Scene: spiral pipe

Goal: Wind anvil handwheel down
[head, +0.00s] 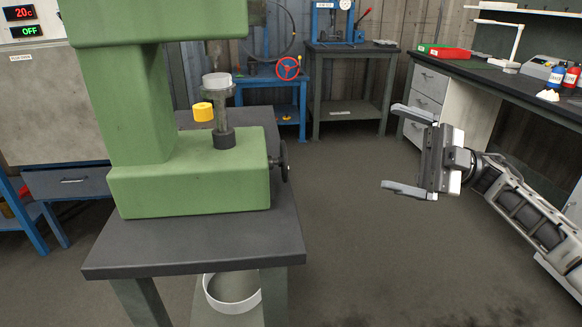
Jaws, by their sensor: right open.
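A green hardness-tester-like machine (190,180) stands on a dark-topped bench. On its base a dark screw collar (224,138) carries a grey post with a round pale anvil (217,80) on top. A dark handwheel (285,160) sits upright on the right side of the base, seen nearly edge-on. A yellow piece (203,111) is beside the post. My right gripper (398,148) is open and empty, to the right of the handwheel and well apart from it, with its fingers pointing left. My left gripper is not in view.
The bench's dark top (200,250) has a clear front strip. A white ring-shaped bin (232,292) shows below. A red handwheel (288,68) is on a blue stand behind. A counter (480,75) with bottles runs along the right. The floor between is free.

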